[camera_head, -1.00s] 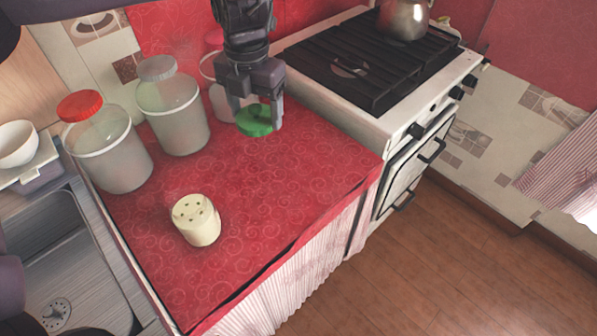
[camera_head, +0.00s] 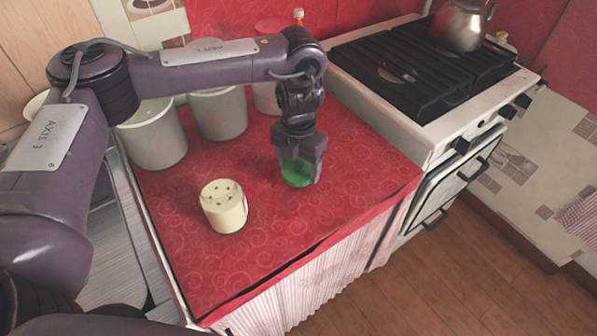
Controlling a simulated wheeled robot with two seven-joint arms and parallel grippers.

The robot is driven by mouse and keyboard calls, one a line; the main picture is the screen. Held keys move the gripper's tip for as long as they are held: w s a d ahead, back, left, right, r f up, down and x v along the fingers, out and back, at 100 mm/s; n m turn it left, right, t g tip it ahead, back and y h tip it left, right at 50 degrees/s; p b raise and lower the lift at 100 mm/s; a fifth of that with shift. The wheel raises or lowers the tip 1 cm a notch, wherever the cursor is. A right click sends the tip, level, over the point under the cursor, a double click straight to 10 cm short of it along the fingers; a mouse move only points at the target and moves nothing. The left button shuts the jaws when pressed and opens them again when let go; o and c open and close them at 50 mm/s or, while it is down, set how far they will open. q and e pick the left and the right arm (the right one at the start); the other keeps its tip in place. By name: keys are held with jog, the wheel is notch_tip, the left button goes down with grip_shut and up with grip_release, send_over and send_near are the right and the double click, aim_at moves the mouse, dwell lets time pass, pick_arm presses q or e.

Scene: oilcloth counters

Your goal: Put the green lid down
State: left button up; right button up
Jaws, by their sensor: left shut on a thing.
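The green lid (camera_head: 297,174) is between the fingers of my left gripper (camera_head: 301,168), low over the red counter (camera_head: 255,265). The gripper points down and is shut on the lid, and its fingers hide parts of the lid's sides. I cannot tell whether the lid touches the cloth. My left arm comes in from the left and bends down to the gripper. My right gripper is not in view.
A cream shaker (camera_head: 224,206) stands to the left of the lid. The stove (camera_head: 425,70) is at the right. The cloth in front of the lid is clear.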

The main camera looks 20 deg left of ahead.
pick_arm(q)
notch_tip(320, 180, down, 2)
jog(key=shift+f, duration=0.25)
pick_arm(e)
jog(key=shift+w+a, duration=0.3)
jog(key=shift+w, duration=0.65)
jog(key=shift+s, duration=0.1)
pick_arm(q)
jog(key=o, duration=0.9)
jog(key=shift+f, duration=0.1)
jog(key=shift+o, duration=0.2)
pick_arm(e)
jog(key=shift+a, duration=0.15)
